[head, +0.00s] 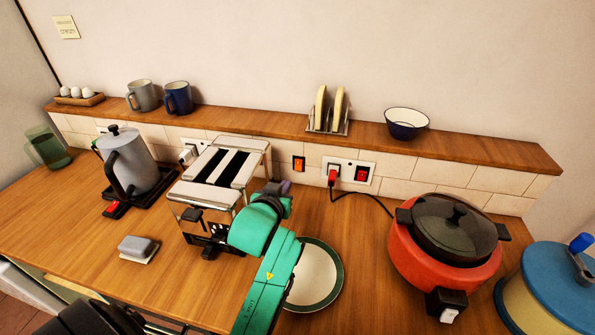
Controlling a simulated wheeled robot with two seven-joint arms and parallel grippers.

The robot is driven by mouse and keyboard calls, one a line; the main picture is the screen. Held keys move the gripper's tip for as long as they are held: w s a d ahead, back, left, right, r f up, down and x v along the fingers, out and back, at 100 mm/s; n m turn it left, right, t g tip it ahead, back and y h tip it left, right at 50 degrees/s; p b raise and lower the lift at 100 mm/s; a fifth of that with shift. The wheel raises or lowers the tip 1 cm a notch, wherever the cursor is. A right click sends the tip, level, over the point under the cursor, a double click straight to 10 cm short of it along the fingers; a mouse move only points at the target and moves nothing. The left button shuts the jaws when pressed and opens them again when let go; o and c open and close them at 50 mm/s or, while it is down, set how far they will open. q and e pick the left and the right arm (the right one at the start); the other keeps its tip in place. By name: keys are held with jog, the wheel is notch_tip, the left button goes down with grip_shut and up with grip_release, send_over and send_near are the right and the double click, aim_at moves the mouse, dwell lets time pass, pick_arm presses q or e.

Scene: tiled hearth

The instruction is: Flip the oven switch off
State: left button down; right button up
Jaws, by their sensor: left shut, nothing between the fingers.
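A small orange switch in a dark frame (299,163) is set in the tiled wall below the shelf, between the toaster and the red-plug socket. It stands alone and looks like the oven switch, though I read no label. Its rocker position is too small to tell. My green left arm reaches up from the bottom middle. My left gripper (279,187) is shut and empty, just below and left of the orange switch in the picture. It appears apart from the switch, and the arm's wrist partly hides the fingers. My right gripper is out of view.
A toaster (217,178) stands close left of my arm, a plate (322,272) right of it. A socket with a red switch (361,174) and plug feeds the red cooker (430,262). A kettle (130,165) stands left. A wooden shelf (270,123) overhangs the tiles.

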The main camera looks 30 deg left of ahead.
pick_arm(q)
jog(key=p, duration=0.2)
send_near(298, 168)
jog(key=x, duration=0.7)
jog(key=shift+d, duration=0.1)
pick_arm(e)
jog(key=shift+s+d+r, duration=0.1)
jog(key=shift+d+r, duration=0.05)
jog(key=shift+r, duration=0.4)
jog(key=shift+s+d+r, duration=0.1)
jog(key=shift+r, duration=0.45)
pick_arm(q)
jog(key=shift+s, duration=0.1)
